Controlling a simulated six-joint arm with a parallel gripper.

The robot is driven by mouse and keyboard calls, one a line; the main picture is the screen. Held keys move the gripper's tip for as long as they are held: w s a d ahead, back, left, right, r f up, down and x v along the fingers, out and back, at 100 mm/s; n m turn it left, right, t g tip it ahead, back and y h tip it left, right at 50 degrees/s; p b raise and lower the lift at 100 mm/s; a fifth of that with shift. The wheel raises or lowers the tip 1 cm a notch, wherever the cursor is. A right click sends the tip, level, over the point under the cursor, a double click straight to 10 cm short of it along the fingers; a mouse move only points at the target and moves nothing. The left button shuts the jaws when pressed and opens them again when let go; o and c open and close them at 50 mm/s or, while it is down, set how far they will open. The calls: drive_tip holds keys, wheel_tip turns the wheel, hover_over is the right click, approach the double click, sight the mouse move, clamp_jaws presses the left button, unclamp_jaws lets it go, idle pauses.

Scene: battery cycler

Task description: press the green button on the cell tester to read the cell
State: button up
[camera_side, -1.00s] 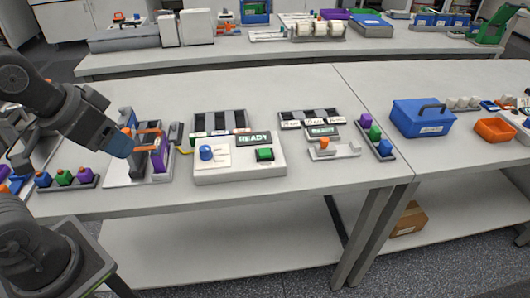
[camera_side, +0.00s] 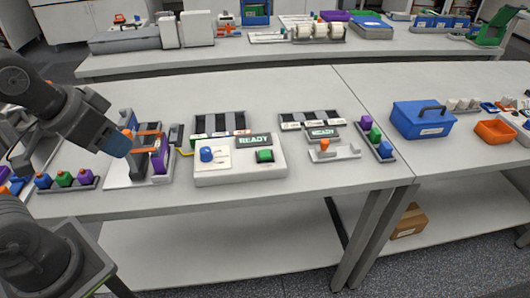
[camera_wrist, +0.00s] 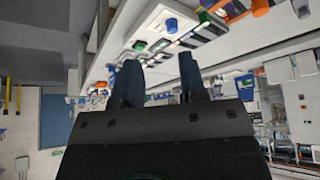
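The cell tester (camera_side: 240,175) is a white box on the bench, with a blue knob (camera_side: 206,154), a green button (camera_side: 264,156) and a dark screen (camera_side: 254,141) reading READY. In the wrist view the green button (camera_wrist: 140,45) and blue knob (camera_wrist: 172,24) show beyond my fingers. My gripper (camera_wrist: 158,78) has its two dark fingers apart with nothing visible between them. In the side view my wrist end (camera_side: 117,143) hangs to the left of the tester, well apart from the button. Its fingertips are hard to make out there.
A stand with orange arms and a purple block (camera_side: 159,160) is between my gripper and the tester. Slots (camera_side: 220,122) lie behind the tester. A rack of colored blocks (camera_side: 65,181) is at left, a smaller READY unit (camera_side: 322,132) at right. The bench front is clear.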

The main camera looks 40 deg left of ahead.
clamp_jaws()
idle(1.4)
